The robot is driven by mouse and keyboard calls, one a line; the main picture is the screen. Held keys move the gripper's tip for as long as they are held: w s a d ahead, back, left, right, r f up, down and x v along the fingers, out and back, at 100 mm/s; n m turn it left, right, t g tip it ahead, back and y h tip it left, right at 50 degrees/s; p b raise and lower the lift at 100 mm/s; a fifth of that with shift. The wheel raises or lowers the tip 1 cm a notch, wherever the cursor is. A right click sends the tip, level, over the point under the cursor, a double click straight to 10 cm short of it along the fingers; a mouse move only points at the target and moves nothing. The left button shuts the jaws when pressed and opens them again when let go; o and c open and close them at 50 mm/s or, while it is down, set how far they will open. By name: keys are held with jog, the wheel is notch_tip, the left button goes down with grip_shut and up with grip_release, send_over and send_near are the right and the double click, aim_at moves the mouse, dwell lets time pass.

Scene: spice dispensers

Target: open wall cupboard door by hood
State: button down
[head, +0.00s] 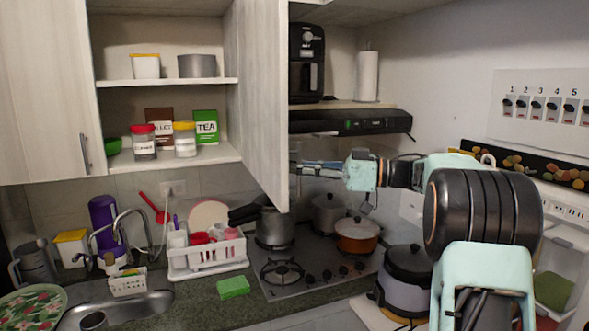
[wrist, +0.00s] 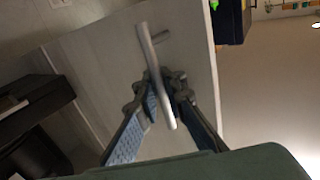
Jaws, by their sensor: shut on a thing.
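The wall cupboard door (head: 262,100) beside the hood (head: 350,122) stands swung out, with the shelves behind it in view. My gripper (head: 300,168) is at the door's right side in the head view. In the wrist view, the pale door panel (wrist: 105,65) is tilted and carries a metal bar handle (wrist: 148,48). My gripper's blue-padded fingers (wrist: 167,84) are closed around the handle's middle. The handle is hidden behind the door's edge in the head view.
The open cupboard (head: 170,83) holds a TEA box (head: 206,126), jars and tubs. A second door (head: 42,85) stands at the left. Below are a dish rack (head: 208,262), a stove (head: 300,275) with pots, and a rice cooker (head: 405,280). An air fryer (head: 306,62) sits above the hood.

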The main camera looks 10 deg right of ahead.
jog(key=shift+f, duration=0.15)
jog(key=c, duration=2.1)
grip_release()
jog(key=shift+s, duration=0.1)
jog(key=shift+d, duration=0.1)
jog(key=v, duration=1.2)
